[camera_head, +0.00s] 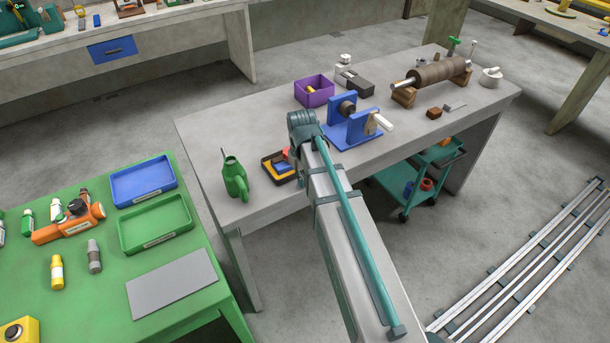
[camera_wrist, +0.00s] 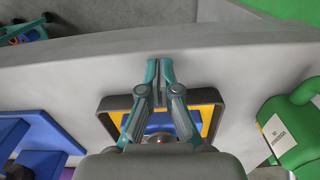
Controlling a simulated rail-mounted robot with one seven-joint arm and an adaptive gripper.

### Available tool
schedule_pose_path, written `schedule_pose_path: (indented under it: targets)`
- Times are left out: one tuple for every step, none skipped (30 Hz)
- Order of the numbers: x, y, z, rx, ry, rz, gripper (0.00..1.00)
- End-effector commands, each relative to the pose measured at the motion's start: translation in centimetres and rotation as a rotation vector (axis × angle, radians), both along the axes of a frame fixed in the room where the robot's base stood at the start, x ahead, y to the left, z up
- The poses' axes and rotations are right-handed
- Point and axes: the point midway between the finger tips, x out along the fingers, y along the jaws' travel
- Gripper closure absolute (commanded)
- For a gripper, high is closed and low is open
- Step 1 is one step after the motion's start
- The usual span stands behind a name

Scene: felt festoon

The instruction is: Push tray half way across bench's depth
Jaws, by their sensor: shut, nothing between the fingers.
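A small dark-rimmed tray (camera_head: 266,167) lies on the grey bench (camera_head: 222,140) near its front edge. It holds yellow, blue and red pieces in the head view. In the wrist view the tray (camera_wrist: 204,96) is partly covered by my gripper (camera_wrist: 160,62). The fingers are together and empty. Their tips show over bare bench between the tray and the bench's front edge; whether they touch the tray or bench I cannot tell. In the head view my arm hides the gripper.
A green watering can (camera_head: 235,180) stands close left of the tray; it also shows in the wrist view (camera_wrist: 296,128). A blue fixture (camera_head: 350,125) stands right of the tray, and a purple box (camera_head: 314,92) farther back. Bare bench lies behind the tray.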

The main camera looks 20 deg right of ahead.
Motion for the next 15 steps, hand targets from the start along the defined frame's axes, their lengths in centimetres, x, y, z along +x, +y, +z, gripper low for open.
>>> schedule_pose_path:
  targets:
    - [1.0, 0.2, 0.3, 0.0, 0.001, 0.001, 1.0]
    - [1.2, 0.2, 0.2, 0.0, 0.001, 0.0, 1.0]
    - [1.5, 0.3, 0.2, 0.0, 0.0, 0.0, 1.0]
    - [1.7, 0.4, 0.2, 0.0, 0.0, 0.0, 1.0]
    - [1.9, 0.4, 0.2, 0.0, 0.0, 0.0, 1.0]
    - [2.0, 0.5, 0.1, 0.0, 0.0, 0.0, 1.0]
    - [2.1, 0.5, 0.1, 0.0, 0.0, 0.0, 1.0]
    - [2.1, 0.5, 0.1, 0.0, 0.0, 0.0, 1.0]
    - [2.2, 0.5, 0.1, 0.0, 0.0, 0.0, 1.0]
    - [2.2, 0.5, 0.0, 0.0, 0.0, 0.0, 1.0]
    - [2.2, 0.5, 0.0, 0.0, 0.0, 0.0, 1.0]
    - [2.2, 0.5, 0.0, 0.0, 0.0, 0.0, 1.0]
    - [2.2, 0.5, 0.0, 0.0, 0.0, 0.0, 1.0]
    - [2.2, 0.5, 0.0, 0.0, 0.0, 0.0, 1.0]
    - [2.2, 0.5, 0.0, 0.0, 0.0, 0.0, 1.0]
